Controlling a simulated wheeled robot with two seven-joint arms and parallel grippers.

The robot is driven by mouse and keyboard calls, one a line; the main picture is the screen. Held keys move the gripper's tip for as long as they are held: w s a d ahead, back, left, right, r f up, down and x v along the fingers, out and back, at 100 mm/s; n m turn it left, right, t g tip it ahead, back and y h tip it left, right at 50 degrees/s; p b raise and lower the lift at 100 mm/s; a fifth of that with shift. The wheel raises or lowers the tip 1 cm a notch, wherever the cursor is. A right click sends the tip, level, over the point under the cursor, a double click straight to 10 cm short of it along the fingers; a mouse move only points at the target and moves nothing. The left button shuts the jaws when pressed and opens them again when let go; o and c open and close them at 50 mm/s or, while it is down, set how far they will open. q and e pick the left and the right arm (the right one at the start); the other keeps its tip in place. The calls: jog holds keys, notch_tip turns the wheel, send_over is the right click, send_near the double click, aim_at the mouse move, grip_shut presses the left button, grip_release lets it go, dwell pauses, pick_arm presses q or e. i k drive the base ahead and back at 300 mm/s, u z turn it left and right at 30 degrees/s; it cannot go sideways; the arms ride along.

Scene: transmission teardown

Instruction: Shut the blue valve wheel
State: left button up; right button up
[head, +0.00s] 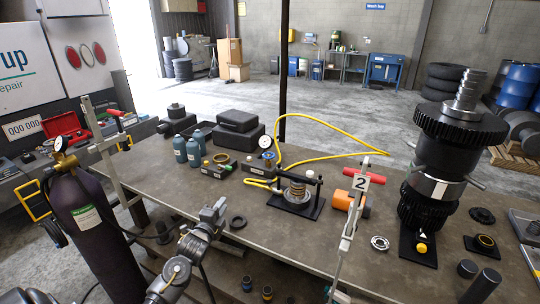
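A small blue wheel (268,155) shows just below a round pressure gauge (265,142), on a dark valve block (256,167) at the middle of the workbench. It is too small to tell how far it is turned. My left gripper (217,207) is over the bench's near edge, to the left of and nearer than the valve block, and apart from it. Its fingers are small and seen at an angle, so I cannot tell whether they are open. My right gripper is not in view.
A yellow hose (335,128) loops behind the block. A spring press (297,190) stands right of it; blue-grey bottles (193,152) stand left. A dark ring (238,222) lies near my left gripper. A gear stack (440,160) and a "2" post (350,220) stand right.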

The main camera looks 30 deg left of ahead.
aim_at(268, 156)
jog(key=i, duration=1)
